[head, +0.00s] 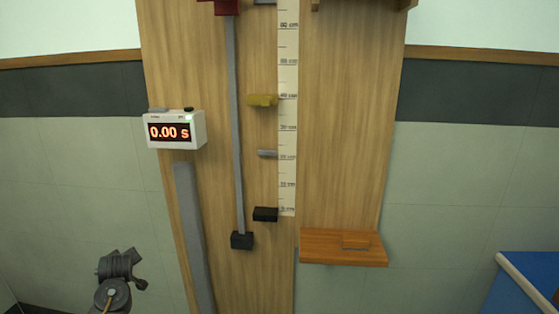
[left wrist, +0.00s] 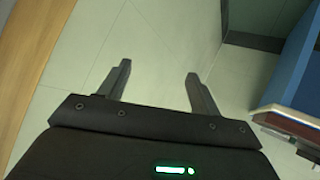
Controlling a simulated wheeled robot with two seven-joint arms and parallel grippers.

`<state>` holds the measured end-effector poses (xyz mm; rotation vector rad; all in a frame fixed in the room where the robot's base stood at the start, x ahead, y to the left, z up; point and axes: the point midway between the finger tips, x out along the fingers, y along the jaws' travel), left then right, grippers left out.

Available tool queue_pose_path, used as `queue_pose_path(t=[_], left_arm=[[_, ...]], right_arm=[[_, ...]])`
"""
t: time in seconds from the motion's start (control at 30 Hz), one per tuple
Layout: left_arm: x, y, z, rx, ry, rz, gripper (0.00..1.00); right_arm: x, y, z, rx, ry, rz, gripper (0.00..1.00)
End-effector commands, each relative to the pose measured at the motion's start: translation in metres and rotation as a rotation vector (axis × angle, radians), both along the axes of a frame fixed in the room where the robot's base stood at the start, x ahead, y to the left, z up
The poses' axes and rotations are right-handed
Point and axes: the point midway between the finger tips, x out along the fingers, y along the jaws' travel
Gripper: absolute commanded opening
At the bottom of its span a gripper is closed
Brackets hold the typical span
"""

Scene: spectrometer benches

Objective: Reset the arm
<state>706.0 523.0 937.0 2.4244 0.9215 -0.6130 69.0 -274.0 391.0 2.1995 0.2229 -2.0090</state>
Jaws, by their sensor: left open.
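My left gripper (left wrist: 157,73) shows in the left wrist view with its two dark fingers spread apart. Nothing is between them; only pale tiled surface shows behind. In the head view, part of my left arm shows low at the left edge of the wooden board, clear of it; I cannot make out the fingers there. My right arm and gripper are in neither view.
A timer (head: 175,130) reads 0.00 s. A blue bench (head: 520,290) stands lower right.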

Motion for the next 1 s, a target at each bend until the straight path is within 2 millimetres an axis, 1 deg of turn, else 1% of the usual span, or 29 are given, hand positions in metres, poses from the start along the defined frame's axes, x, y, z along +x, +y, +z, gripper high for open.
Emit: queue_pose_path(t=[0.03, 0.1, 0.17, 0.2, 0.27, 0.3, 0.37, 0.4, 0.43, 0.5, 0.57, 0.6, 0.67, 0.7, 0.77, 0.8, 0.87, 0.9, 0.97, 1.0], left_arm=[[0.016, -0.007, 0.015, 0.114, -0.041, -0.108, 0.64], [0.036, -0.022, 0.038, 0.288, -0.104, -0.261, 0.64], [0.049, -0.038, 0.056, 0.426, -0.161, -0.375, 0.64], [0.056, -0.050, 0.068, 0.511, -0.200, -0.443, 0.64], [0.063, -0.069, 0.084, 0.631, -0.259, -0.533, 0.64], [0.067, -0.081, 0.094, 0.707, -0.302, -0.586, 0.64], [0.069, -0.101, 0.108, 0.818, -0.367, -0.658, 0.64], [0.070, -0.114, 0.117, 0.888, -0.413, -0.701, 0.64], [0.067, -0.114, 0.094, 0.868, -0.380, -0.711, 0.64], [0.061, -0.115, 0.057, 0.831, -0.325, -0.727, 0.64], [0.055, -0.118, 0.027, 0.804, -0.284, -0.742, 0.64], [0.050, -0.119, 0.004, 0.784, -0.253, -0.752, 0.64], [0.040, -0.122, -0.030, 0.754, -0.205, -0.769, 0.64], [0.031, -0.124, -0.054, 0.733, -0.170, -0.782, 0.64], [0.016, -0.128, -0.094, 0.698, -0.115, -0.801, 0.64], [0.004, -0.132, -0.121, 0.672, -0.075, -0.815, 0.64], [-0.019, -0.136, -0.164, 0.633, -0.011, -0.836, 0.64], [-0.035, -0.139, -0.192, 0.606, 0.032, -0.849, 0.64], [-0.063, -0.145, -0.233, 0.565, 0.096, -0.869, 0.64], [-0.082, -0.149, -0.259, 0.538, 0.139, -0.881, 0.64]], right_arm=[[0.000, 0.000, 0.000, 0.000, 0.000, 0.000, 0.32], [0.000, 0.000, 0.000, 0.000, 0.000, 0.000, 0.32], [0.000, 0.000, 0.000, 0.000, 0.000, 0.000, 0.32], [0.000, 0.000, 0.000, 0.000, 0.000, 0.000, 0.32], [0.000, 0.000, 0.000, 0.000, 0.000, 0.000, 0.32], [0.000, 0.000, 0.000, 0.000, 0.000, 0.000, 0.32], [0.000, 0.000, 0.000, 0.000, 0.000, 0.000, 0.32], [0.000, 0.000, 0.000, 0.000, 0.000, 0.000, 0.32], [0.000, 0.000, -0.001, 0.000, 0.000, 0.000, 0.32], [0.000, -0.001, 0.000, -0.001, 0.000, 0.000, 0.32], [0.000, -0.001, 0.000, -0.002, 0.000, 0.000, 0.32], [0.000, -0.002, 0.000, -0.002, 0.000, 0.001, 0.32], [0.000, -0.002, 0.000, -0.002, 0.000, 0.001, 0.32], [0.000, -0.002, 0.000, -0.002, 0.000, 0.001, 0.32], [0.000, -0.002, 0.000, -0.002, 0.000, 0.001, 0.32], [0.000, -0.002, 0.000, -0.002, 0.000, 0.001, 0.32], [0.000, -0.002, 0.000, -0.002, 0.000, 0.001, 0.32], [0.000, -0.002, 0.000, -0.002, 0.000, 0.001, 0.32], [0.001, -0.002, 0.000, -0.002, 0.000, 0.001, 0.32], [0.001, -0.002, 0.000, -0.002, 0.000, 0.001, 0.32]])
